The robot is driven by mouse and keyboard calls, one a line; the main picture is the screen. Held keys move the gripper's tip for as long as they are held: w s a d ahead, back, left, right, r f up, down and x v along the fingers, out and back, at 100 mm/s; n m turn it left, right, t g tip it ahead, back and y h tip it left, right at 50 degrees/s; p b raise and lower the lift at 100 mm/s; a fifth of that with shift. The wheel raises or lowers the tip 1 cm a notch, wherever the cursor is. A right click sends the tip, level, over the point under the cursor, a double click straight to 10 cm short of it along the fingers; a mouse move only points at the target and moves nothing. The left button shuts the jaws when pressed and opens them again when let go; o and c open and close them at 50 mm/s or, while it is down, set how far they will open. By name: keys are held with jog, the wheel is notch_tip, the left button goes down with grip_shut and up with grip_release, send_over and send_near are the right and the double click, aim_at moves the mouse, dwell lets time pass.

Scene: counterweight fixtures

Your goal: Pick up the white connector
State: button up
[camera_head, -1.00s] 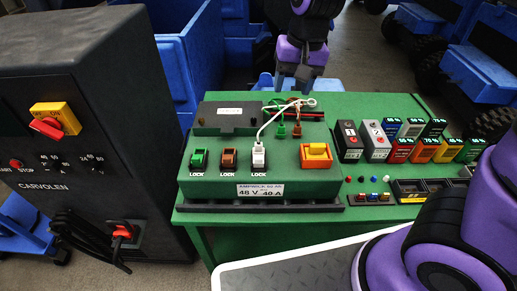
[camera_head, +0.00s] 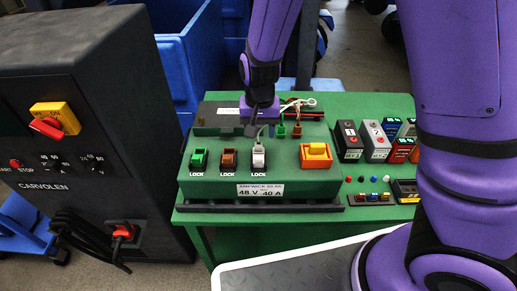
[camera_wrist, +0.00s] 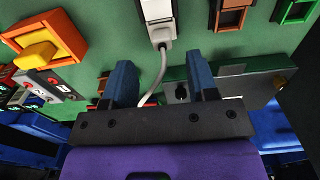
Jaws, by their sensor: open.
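The white connector (camera_head: 259,160) sits in the third LOCK socket on the green panel (camera_head: 218,183), right of the brown one. In the wrist view the white connector (camera_wrist: 161,36) is at top centre, with a pale cable running from it back between my fingers. My gripper (camera_head: 259,130) is just behind the connector in the head view, and its upper part hides some of the cable. In the wrist view my gripper (camera_wrist: 162,72) is open, with its two blue fingers apart on either side of the cable. The fingers do not touch the connector.
An orange-framed yellow switch (camera_head: 315,152) is to the right. A dark box (camera_head: 212,120) lies behind. A black cabinet (camera_head: 90,130) stands at left.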

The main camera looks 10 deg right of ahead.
aim_at(259, 149)
jog(key=shift+w+a+f, duration=0.1)
jog(key=shift+w+f, duration=0.05)
jog(key=shift+f, duration=1.2)
jog(key=shift+w+f, duration=0.15)
jog(key=shift+f, duration=1.15)
jog(key=c, duration=0.7)
